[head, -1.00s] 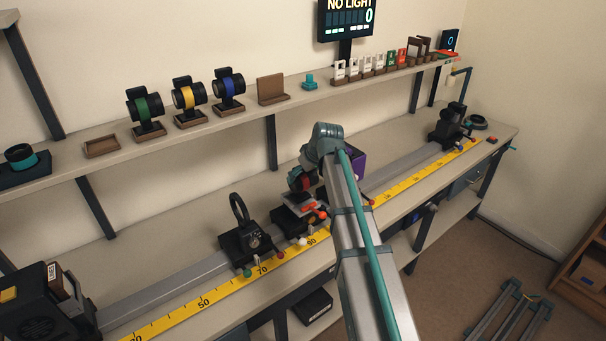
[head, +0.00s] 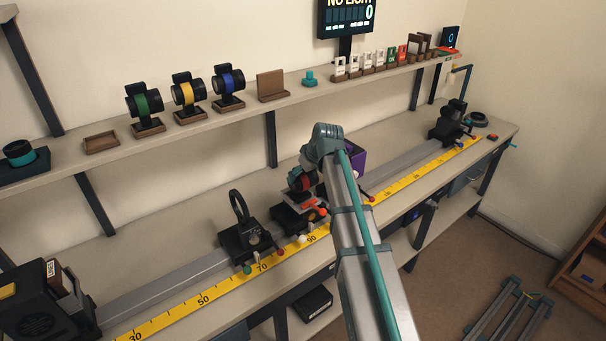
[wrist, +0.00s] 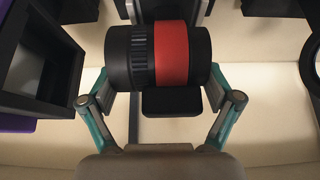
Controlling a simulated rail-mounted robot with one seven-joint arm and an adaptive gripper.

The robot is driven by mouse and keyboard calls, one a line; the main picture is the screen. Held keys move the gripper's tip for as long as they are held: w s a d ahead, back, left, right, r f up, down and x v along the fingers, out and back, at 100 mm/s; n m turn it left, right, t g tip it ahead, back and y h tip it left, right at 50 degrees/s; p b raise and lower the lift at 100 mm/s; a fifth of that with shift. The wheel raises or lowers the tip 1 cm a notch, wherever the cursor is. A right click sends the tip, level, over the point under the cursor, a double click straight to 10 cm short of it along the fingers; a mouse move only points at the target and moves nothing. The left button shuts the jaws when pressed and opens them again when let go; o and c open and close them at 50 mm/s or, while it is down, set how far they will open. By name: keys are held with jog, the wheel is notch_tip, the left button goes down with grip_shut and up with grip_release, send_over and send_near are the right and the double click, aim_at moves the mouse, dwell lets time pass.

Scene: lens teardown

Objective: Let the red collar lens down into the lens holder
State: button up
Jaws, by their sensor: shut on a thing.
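The red collar lens (wrist: 171,52), a black barrel with a ribbed ring and a red band, lies across between my gripper's fingers in the wrist view. My gripper (wrist: 163,75) is shut on it; a black block shows below the barrel. In the head view the lens (head: 301,180) hangs under my gripper (head: 308,168), over the rail. The lens holder (head: 290,217) is a dark carriage on the rail below it, partly hidden by my arm. Whether the lens touches the holder cannot be told.
A carriage with an upright black ring (head: 240,206) stands close left on the rail. A purple-sided box (head: 353,158) stands close right, behind my arm. A black lamp-like unit (head: 40,300) is at the near left. Green, yellow and blue collar lenses (head: 188,94) stand on the shelf.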

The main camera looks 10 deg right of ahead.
jog(key=shift+f, duration=0.1)
jog(key=o, duration=1.3)
jog(key=shift+c, duration=0.2)
